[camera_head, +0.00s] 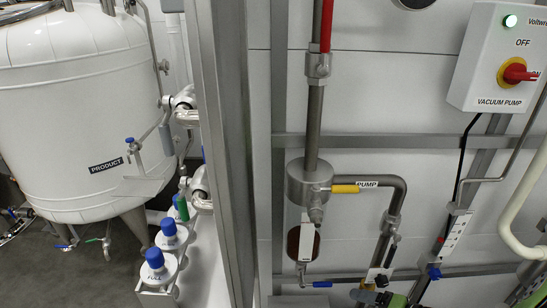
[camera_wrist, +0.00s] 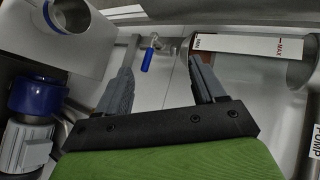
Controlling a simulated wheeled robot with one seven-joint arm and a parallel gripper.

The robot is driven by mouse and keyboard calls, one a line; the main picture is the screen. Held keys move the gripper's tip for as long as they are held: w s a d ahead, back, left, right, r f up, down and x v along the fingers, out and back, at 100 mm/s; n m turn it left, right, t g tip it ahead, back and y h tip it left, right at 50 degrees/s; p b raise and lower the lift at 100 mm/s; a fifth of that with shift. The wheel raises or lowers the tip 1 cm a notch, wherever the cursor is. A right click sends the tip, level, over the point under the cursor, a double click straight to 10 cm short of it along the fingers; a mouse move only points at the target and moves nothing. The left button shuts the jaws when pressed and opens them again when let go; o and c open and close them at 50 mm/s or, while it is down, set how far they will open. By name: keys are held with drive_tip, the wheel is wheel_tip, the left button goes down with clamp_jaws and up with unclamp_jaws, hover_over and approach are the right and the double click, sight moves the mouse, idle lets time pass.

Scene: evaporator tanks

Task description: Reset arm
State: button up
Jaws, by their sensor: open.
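My gripper (camera_wrist: 162,78) shows in the wrist view with its two grey fingers spread apart and nothing between them. The fingers rise from a dark bar above a green body. Beyond the fingertips is a small valve with a blue handle (camera_wrist: 148,58), apart from the fingers as far as I can tell. I cannot clearly make out my gripper in the head view.
A white level strip marked MIN and MAX (camera_wrist: 248,45) lies beyond the right finger. A blue-capped item (camera_wrist: 38,95) is at left. In the head view are a white product tank (camera_head: 75,120), a yellow-handled pump valve (camera_head: 345,189) and a vacuum pump switch box (camera_head: 485,55).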

drive_tip(key=s+a+r+n+g+h+p, duration=0.1)
drive_tip(key=s+a+r+n+g+h, duration=0.15)
drive_tip(key=r, duration=0.35)
drive_tip(key=s+a+r+n+g+h+p, duration=0.1)
drive_tip(key=a+r+n+h, duration=0.15)
drive_tip(key=r, duration=0.35)
drive_tip(key=s+a+r+n+g+h+p, duration=0.1)
drive_tip(key=s+a+r+n+g, duration=0.1)
drive_tip(key=a+r, duration=0.3)
drive_tip(key=s+r+n+t+h+p, duration=0.1)
drive_tip(key=s+r+t+h+p, duration=0.1)
drive_tip(key=s+r, duration=1)
drive_tip(key=shift+r+t+h+p, duration=0.35)
drive_tip(key=shift+t+h+p, duration=0.1)
drive_tip(key=shift+h, duration=0.15)
drive_tip(key=shift+a, duration=0.1)
idle(0.6)
